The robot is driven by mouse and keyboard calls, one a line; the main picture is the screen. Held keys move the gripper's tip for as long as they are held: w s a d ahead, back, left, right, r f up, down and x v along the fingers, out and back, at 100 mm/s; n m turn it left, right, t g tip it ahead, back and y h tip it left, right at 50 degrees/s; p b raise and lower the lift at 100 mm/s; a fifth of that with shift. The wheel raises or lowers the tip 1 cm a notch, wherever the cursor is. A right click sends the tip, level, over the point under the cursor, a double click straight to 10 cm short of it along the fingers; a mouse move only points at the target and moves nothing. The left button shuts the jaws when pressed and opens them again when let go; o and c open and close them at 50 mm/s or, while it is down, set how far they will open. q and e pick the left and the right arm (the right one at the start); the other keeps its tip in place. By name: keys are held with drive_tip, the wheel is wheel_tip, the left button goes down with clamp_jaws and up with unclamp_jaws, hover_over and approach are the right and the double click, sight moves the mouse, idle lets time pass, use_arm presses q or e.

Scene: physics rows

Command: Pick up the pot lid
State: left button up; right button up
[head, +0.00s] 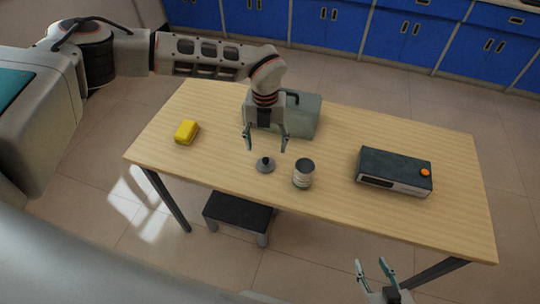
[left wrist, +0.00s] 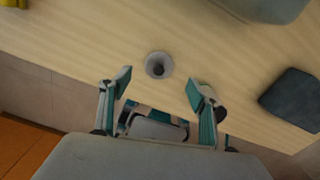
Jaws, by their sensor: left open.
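The pot lid (head: 265,165), a small grey disc with a dark knob, lies on the wooden table (head: 215,120) near its front edge. My left gripper (head: 265,147) is open and empty, and in the head view it appears just behind and above the lid. In the left wrist view the lid (left wrist: 158,65) shows just beyond the gap between the spread fingers of the left gripper (left wrist: 160,82). Nothing is between the fingers. My right gripper (head: 373,265) is open and empty, low in front of the table's edge.
A grey can (head: 303,174) stands close to the right of the lid. A grey-green case (head: 302,115) stands behind my left gripper. A dark box with an orange knob (head: 395,170) is at the right, a yellow block (head: 187,132) at the left. A dark stool (head: 238,212) stands below.

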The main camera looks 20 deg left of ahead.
sight(266, 159)
use_arm(q)
drive_tip(key=shift+f, duration=0.3)
drive_tip(key=shift+s+f, duration=0.35)
drive_tip(key=shift+f, duration=3.05)
drive_tip(key=c, duration=1.1)
